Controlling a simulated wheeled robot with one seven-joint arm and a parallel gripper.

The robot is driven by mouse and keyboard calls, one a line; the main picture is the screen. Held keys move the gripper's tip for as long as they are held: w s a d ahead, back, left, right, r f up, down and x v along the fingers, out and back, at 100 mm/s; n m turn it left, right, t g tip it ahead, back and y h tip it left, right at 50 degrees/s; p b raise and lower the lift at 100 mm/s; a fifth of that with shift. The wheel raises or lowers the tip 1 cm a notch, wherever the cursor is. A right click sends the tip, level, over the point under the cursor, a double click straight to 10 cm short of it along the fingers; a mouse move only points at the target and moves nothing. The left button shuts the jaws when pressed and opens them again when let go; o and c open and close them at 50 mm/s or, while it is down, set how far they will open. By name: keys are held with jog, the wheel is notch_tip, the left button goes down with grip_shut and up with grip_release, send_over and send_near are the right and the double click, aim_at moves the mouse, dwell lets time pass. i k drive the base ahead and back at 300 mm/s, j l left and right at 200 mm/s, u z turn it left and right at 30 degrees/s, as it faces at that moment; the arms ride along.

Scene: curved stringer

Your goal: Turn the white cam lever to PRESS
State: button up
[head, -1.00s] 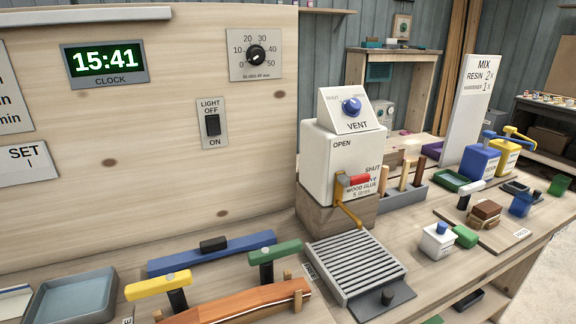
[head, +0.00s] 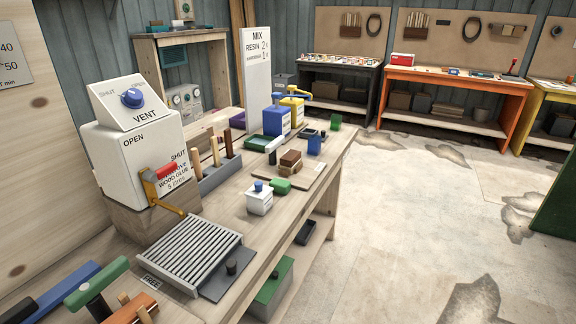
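The white cam lever (head: 275,144) is small in the head view. Its pale handle sits on a dark post at the back left of a small wooden board (head: 297,186) on the bench. A brown block stack (head: 290,162) stands on the board just right of the lever. A small label lies at the board's right end, too small to read, so I cannot tell the lever's setting from lettering. My gripper is not in view.
A white glue dispenser (head: 138,160) with a blue VENT knob (head: 131,97) stands at left, behind a slatted grey rack (head: 192,250). A white pot (head: 259,200) and green block (head: 281,186) sit before the board. Blue (head: 276,122) and yellow (head: 293,108) containers stand behind. Open floor (head: 400,230) lies right.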

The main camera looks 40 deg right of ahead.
aim_at(272, 146)
jog(key=i+l, duration=0.25)
jog(key=l, duration=0.35)
jog(key=i+l, duration=0.3)
jog(key=l, duration=0.35)
jog(key=i+l+u, duration=0.1)
jog(key=i+l, duration=0.15)
jog(key=l, duration=0.35)
jog(key=i+l, duration=0.25)
jog(key=l, duration=0.4)
jog(key=i+l+u, duration=0.1)
jog(key=i+l, duration=0.15)
jog(key=l, duration=0.4)
jog(key=i+l, duration=0.2)
jog(key=l, duration=0.45)
jog(key=i+l, duration=0.25)
jog(key=l, duration=0.4)
jog(key=i+l+u, duration=0.1)
jog(key=l, duration=0.55)
jog(key=i+j+z, duration=0.2)
jog(key=k+l+u, duration=0.2)
jog(key=i, duration=0.1)
